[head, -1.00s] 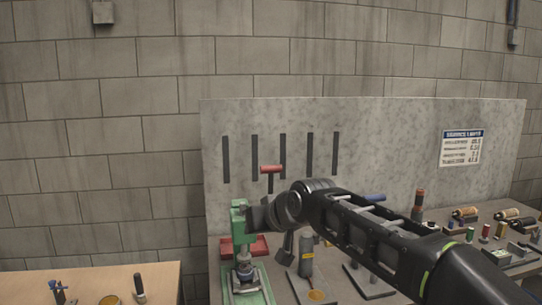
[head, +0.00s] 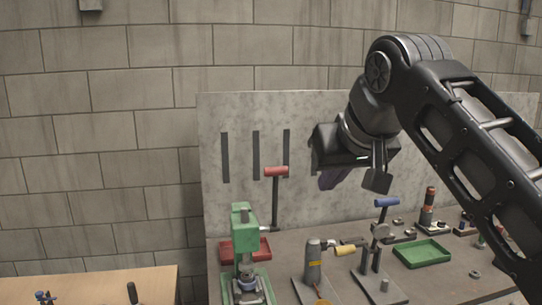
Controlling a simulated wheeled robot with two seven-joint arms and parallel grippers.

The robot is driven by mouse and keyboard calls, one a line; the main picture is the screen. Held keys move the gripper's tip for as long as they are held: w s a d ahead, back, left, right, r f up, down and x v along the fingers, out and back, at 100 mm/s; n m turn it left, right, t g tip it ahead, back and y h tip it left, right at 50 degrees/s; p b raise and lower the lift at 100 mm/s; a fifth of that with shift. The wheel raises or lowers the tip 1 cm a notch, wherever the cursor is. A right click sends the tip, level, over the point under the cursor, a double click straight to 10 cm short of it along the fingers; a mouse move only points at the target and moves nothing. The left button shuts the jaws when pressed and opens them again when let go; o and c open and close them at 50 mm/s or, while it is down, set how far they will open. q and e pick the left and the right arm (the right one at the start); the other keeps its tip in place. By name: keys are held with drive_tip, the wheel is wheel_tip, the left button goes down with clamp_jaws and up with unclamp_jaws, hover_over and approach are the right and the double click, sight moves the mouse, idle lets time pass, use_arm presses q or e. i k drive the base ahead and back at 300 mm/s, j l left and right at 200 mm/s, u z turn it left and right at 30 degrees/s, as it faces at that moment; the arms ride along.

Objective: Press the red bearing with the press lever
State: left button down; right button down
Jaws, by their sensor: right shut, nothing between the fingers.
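The green press (head: 242,238) stands at the left end of the grey workbench. Its lever rises to the right of the press head, with its red handle (head: 276,171) at the top. A small grey part (head: 247,283) sits under the press head on the press base. I cannot make out a red bearing there. My right gripper (head: 376,179) is up in the air, right of the lever handle and apart from it. It is shut and empty, pointing down. My left gripper is not in view.
A red tray (head: 262,250) lies behind the press. A grey cylinder tool (head: 313,262), a blue-handled tool (head: 387,202) and a green tray (head: 422,253) stand further right. A backboard (head: 225,120) rises behind. A wooden table (head: 100,284) is at the lower left.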

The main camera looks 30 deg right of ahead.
sight(274, 172)
drive_tip(key=i+l, duration=0.2)
drive_tip(key=i, duration=0.15)
drive_tip(key=i+l, duration=0.15)
drive_tip(key=i, duration=0.25)
drive_tip(key=i+l, duration=0.2)
drive_tip(key=i, duration=0.15)
